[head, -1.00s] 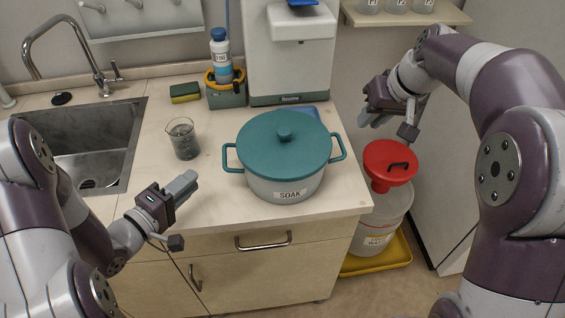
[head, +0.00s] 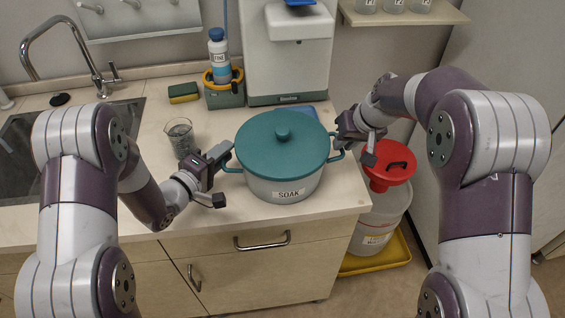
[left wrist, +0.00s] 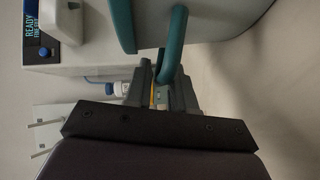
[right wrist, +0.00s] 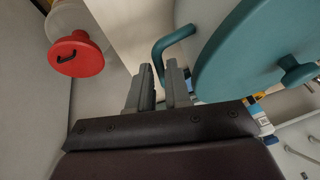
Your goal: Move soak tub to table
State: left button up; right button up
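The soak tub (head: 283,188) is a pale grey pot labelled SOAK, with a teal lid (head: 275,150) and two teal side handles. It stands upright on the wooden counter (head: 130,190). My left gripper (head: 223,158) is at the tub's left handle; in the left wrist view that handle (left wrist: 172,45) reaches to the fingertips (left wrist: 166,82), which are spaced apart. No separate table is identifiable.
A glass beaker (head: 180,137) stands close to my left gripper. A caddy with a bottle (head: 220,65) and a white instrument (head: 290,60) are behind the tub. A red funnel (head: 388,170) on a waste container (head: 378,215) is right of the counter. The sink (head: 20,150) is left.

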pick_arm(q)
jog(key=shift+w+d, duration=0.15)
pick_arm(e)
jog(key=shift+w+f, duration=0.1)
jog(key=shift+f, duration=0.05)
pick_arm(q)
grip_shut()
pick_arm(e)
grip_shut()
pick_arm(q)
jog(key=shift+f, duration=0.1)
dwell(0.8)
